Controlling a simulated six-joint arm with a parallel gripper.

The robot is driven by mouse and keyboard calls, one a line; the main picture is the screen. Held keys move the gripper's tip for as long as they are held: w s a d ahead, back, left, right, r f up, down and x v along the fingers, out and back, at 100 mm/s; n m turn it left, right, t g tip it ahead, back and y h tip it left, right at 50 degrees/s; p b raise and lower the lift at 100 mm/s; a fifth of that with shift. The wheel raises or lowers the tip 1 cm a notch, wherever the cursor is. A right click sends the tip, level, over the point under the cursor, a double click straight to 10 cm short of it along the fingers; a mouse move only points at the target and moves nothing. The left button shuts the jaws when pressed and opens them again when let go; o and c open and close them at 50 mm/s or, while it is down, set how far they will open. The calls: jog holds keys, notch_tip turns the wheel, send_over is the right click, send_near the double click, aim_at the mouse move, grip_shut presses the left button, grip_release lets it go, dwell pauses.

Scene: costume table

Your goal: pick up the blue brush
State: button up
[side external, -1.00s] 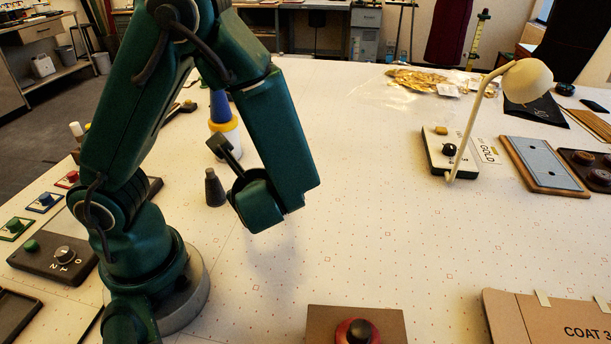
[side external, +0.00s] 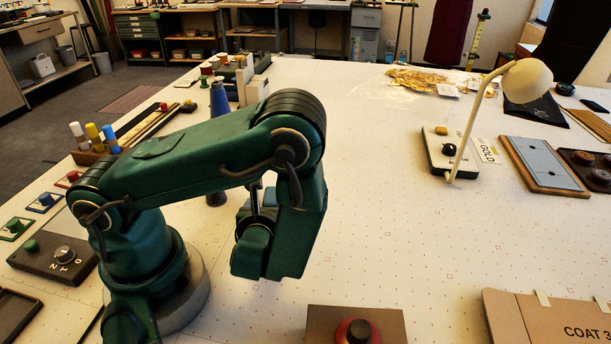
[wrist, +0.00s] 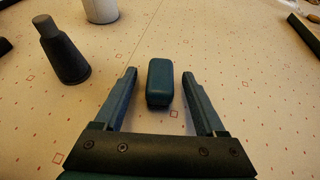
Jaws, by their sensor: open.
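A rounded, dark blue-teal block (wrist: 159,86) shows between the fingers in the wrist view. It looks to be the blue brush, but no bristles show. My gripper (wrist: 160,74) is open, with one finger on each side of the block and a visible gap to each. I cannot tell how far the block is below the fingertips. In the side external view my wrist hides most of the fingers and the spot under them.
A dark grey cone (wrist: 62,52) stands left of the fingers. A white object (wrist: 100,9) is beyond it. A rack at the left holds upright sticks with white, yellow (side external: 93,131) and blue tops. A lamp (side external: 528,83) stands at the right; the middle table is clear.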

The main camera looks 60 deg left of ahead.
jog(key=shift+w+a+f, duration=0.15)
jog(key=shift+w+a, duration=0.05)
jog(key=shift+a, duration=0.1)
jog(key=shift+c, duration=0.3)
grip_shut()
